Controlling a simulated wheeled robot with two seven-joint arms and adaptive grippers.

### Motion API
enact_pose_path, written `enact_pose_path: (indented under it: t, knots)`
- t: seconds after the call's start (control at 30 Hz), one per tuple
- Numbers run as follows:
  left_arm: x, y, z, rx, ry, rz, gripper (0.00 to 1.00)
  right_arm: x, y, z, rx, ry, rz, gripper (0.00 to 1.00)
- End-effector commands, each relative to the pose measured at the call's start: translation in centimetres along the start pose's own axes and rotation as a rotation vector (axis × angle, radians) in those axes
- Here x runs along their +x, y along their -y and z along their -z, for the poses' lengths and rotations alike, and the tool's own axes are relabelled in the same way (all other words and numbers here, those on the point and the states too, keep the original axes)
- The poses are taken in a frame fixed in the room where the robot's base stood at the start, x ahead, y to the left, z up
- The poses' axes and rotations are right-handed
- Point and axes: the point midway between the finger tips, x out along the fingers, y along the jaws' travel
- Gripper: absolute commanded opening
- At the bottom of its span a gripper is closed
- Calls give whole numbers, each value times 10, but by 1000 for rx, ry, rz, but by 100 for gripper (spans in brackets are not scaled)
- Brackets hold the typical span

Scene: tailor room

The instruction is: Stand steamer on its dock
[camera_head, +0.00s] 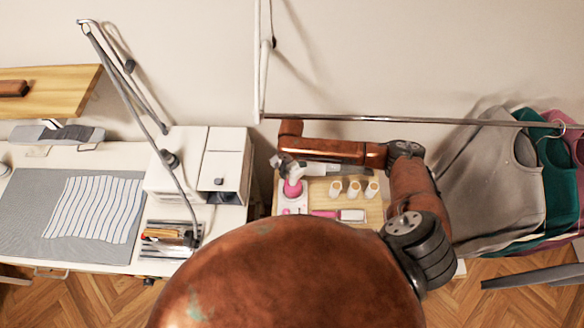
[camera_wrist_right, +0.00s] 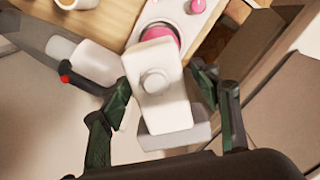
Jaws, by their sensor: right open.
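The steamer (camera_wrist_right: 168,95) is white with a pink lower part and a round knob on its face. It appears to stand upright on the white dock (camera_wrist_right: 195,22), its pink part meeting the dock's round seat. In the head view, the pink of the steamer (camera_head: 292,188) shows above the dock (camera_head: 293,210) on the small wooden table. My right gripper (camera_wrist_right: 168,112) is open, with one dark green finger on each side of the steamer's white head. Whether either finger touches it is unclear. My left gripper is not in view.
Several white-topped spools (camera_head: 353,190) and a pink-and-white item (camera_head: 350,215) share the small wooden table (camera_head: 375,210). A pale grey item with a red tip (camera_wrist_right: 66,78) lies close beside one finger. A sewing machine (camera_head: 205,165) stands left; garments (camera_head: 495,180) hang right under a rail (camera_head: 400,119).

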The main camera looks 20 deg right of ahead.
Motion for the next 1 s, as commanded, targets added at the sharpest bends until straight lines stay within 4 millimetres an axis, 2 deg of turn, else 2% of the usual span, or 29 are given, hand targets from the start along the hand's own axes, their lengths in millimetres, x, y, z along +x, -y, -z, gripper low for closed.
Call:
enact_pose_path:
  t: [0.17, 0.4, 0.6, 0.8, 1.0]
  knots:
    - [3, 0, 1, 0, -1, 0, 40, -22, 0, 2, -1, -4, 0, 57]
    - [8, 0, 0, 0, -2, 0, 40, -73, 0, 2, -1, -5, 1, 57]
    - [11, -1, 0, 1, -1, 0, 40, -106, 0, 1, 0, -3, 1, 57]
    - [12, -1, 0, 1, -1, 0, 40, -120, 0, 1, 0, -1, 1, 57]
    - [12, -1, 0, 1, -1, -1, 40, -121, 0, 0, 0, 0, 1, 57]
